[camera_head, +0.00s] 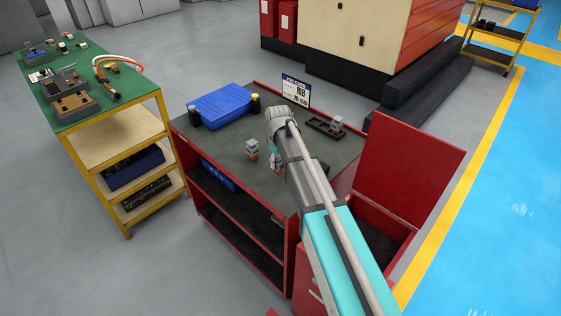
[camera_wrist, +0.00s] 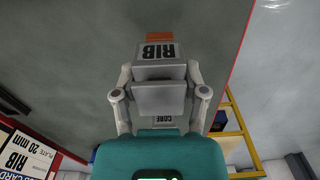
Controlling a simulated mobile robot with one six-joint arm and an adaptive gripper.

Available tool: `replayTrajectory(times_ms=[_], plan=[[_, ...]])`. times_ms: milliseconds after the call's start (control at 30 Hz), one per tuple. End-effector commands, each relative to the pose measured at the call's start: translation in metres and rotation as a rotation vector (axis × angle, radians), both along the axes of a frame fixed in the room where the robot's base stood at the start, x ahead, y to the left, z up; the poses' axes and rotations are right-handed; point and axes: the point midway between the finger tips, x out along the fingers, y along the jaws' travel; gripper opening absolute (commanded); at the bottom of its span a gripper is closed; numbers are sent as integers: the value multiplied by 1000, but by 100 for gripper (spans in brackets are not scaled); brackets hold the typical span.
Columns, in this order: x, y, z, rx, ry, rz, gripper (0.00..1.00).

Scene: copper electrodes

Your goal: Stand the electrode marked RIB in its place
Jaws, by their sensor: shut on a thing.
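In the wrist view the electrode marked RIB (camera_wrist: 160,52), a grey block with an orange copper end (camera_wrist: 158,36), sits between the two fingers of my gripper (camera_wrist: 160,82), which is shut on it. A piece marked CORE (camera_wrist: 167,118) shows behind it, partly hidden by the gripper body. In the head view my arm hides most of the gripper and what it holds. A grey electrode with an orange lower end (camera_head: 252,148) stands just left of it; I cannot read its mark there. A dark holder (camera_head: 320,127) lies right of my arm, with one grey electrode (camera_head: 337,122) in it.
A job card reading RIB, 20 mm (camera_head: 296,91) stands at the bench's back edge. A blue case (camera_head: 222,106) lies at back left. A red box with raised lid (camera_head: 410,165) is at right. A green-topped cart (camera_head: 90,75) stands left. Bare bench top shows front left.

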Motion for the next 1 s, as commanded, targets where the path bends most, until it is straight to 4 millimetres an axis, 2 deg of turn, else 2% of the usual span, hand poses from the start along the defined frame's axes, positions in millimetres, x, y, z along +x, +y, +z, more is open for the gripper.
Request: replayTrajectory(times_ms=[33,600,800,1000], plan=[[0,0,10,0,0,0,0],[-54,8,73,0,0,0,0],[-96,14,87,0,0,0,0],[-121,19,98,0,0,0,0]])
